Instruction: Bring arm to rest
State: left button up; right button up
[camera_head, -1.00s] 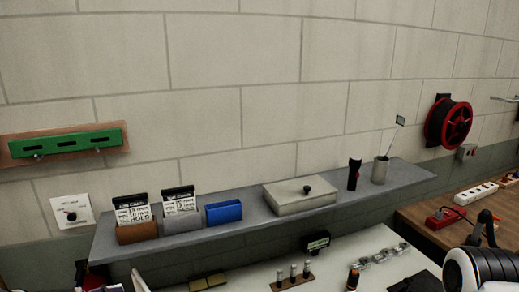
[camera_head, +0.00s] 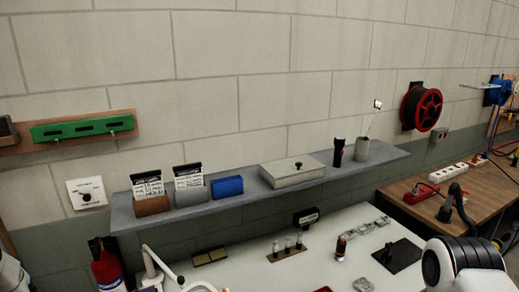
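The arm parts in the head view are mine. A white and black arm link (camera_head: 462,268) shows at the lower right, and a small piece of white arm (camera_head: 10,272) shows at the lower left edge. Neither gripper is in the frame, so I cannot see whether they are open, shut or holding anything. The arm link at the right stands over the right end of the white table (camera_head: 310,268).
A grey shelf (camera_head: 255,200) on the wall bears card holders, a blue box (camera_head: 227,186), a lidded box (camera_head: 292,173) and a black flashlight (camera_head: 338,152). A fire extinguisher (camera_head: 107,268) stands at lower left. A wooden bench (camera_head: 460,200) is at right.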

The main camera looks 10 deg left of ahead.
pick_arm(q)
jog(key=s+d+f+n+g+y, duration=0.4)
jog(key=s+d+f+n+y, duration=0.25)
jog(key=s+d+f, duration=0.5)
jog(key=s+a+f+g+y, duration=0.1)
jog(key=s+f+g+y, duration=0.2)
jog(key=s, duration=0.8)
jog(key=s+a+f+g+y, duration=0.1)
jog(key=s+f+g+y, duration=0.3)
jog(key=s, duration=0.6)
notch_tip(320, 180, down, 13)
jog(key=h+b, duration=0.1)
jog(key=b, duration=1.4)
jog(key=shift+w+r+n+g, duration=0.15)
jog(key=shift+w+n+g, duration=0.15)
jog(key=shift+w+n, duration=0.15)
pick_arm(e)
notch_tip(320, 180, down, 15)
jog(key=shift+s+a, duration=0.15)
jog(key=shift+s, duration=0.3)
pick_arm(q)
jog(key=shift+s+a, duration=0.1)
jog(key=shift+s, duration=0.05)
pick_arm(e)
jog(key=shift+w, duration=0.1)
